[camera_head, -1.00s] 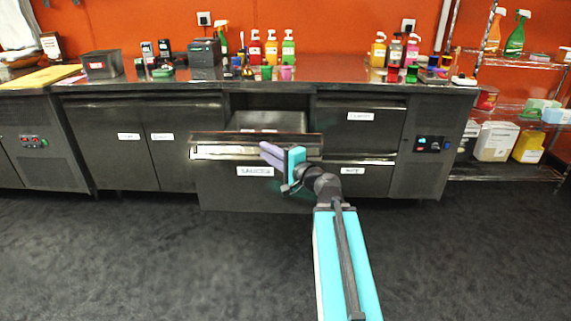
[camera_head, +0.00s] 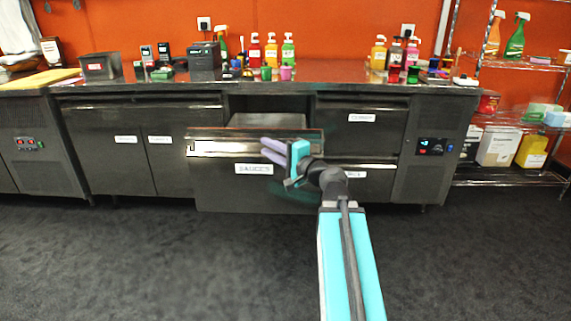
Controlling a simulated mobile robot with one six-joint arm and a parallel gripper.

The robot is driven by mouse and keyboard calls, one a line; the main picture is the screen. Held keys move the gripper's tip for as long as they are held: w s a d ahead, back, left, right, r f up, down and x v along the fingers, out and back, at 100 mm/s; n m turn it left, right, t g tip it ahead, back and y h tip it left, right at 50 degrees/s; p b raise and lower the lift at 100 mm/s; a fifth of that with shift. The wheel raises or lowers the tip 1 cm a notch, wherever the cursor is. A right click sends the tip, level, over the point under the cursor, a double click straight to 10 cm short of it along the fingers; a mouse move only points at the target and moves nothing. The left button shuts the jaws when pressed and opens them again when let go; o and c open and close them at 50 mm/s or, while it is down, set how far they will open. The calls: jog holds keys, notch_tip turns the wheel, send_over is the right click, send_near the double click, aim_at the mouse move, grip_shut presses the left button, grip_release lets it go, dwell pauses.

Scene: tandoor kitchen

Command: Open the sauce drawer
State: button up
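The sauce drawer (camera_head: 225,178), a dark front with a white label reading SAUCES (camera_head: 253,169), stands pulled out from the counter unit. A bright metallic strip runs along its upper edge. A grey surface shows in the dark opening above and behind the front; the drawer's contents cannot be made out. My gripper (camera_head: 270,150), with purple fingers and a teal body, is at the right part of the upper edge, its fingers pointing left across the front. The arm hides part of the drawer's right side. Whether the fingers touch or grip the edge cannot be told.
A neighbouring drawer (camera_head: 370,180) sits shut behind my arm, below another labelled drawer (camera_head: 362,133). Cabinet doors (camera_head: 105,150) are shut at left. Bottles (camera_head: 271,54) and small containers stand on the countertop (camera_head: 330,77). A wire shelf (camera_head: 510,180) stands at right. The dark floor (camera_head: 180,260) in front is clear.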

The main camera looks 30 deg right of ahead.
jog(key=shift+s+d+f+b, duration=0.15)
jog(key=shift+s+b, duration=0.65)
jog(key=shift+b, duration=2.35)
jog(key=shift+b+v, duration=2.7)
jog(key=shift+b, duration=0.8)
jog(key=shift+s, duration=0.1)
